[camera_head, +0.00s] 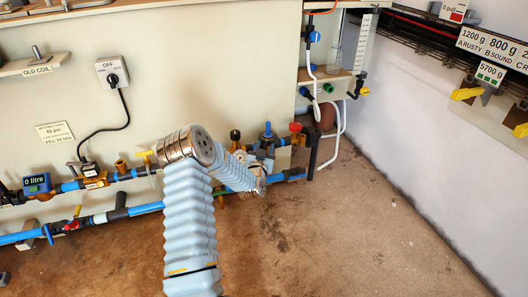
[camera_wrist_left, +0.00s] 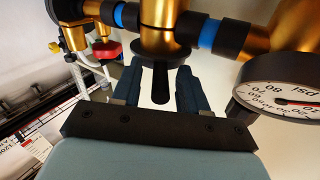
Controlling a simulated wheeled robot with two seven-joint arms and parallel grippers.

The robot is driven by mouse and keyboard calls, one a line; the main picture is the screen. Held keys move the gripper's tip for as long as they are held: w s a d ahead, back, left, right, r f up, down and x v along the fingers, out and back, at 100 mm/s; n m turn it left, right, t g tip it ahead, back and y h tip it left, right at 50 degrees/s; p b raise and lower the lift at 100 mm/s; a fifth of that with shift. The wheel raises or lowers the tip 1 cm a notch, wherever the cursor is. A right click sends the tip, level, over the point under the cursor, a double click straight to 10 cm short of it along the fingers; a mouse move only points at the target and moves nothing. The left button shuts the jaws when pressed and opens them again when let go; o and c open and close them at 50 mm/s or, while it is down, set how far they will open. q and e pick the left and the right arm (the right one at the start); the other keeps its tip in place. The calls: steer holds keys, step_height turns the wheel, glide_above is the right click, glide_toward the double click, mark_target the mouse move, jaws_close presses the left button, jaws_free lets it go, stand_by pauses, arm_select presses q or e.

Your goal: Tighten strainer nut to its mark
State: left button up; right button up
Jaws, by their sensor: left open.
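In the left wrist view a brass fitting (camera_wrist_left: 164,40) is overhead, with a black collar and a short dark lever (camera_wrist_left: 160,82) pointing down from it. I cannot tell for sure whether this is the strainer nut, and I make out no mark on it. My left gripper (camera_wrist_left: 159,72) is open, its two dark fingers on either side of the lever, with a gap to each. In the head view my left gripper (camera_head: 260,184) is by the pipe fittings at the foot of the wall, its fingers mostly hidden by my own wrist. My right gripper does not show.
A pressure gauge (camera_wrist_left: 287,97) is close to the right of the fingers in the wrist view. A red-handled valve (camera_wrist_left: 107,49) is at left. In the head view blue pipes (camera_head: 146,208), a blue-topped valve (camera_head: 267,132) and a white hose (camera_head: 340,122) crowd the area. The brown floor (camera_head: 330,240) is clear.

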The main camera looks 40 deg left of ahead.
arm_select(q)
steer(key=p+v, duration=0.1)
steer(key=v, duration=1.2)
steer(key=shift+s+d, duration=0.25)
steer(key=shift+s, duration=0.05)
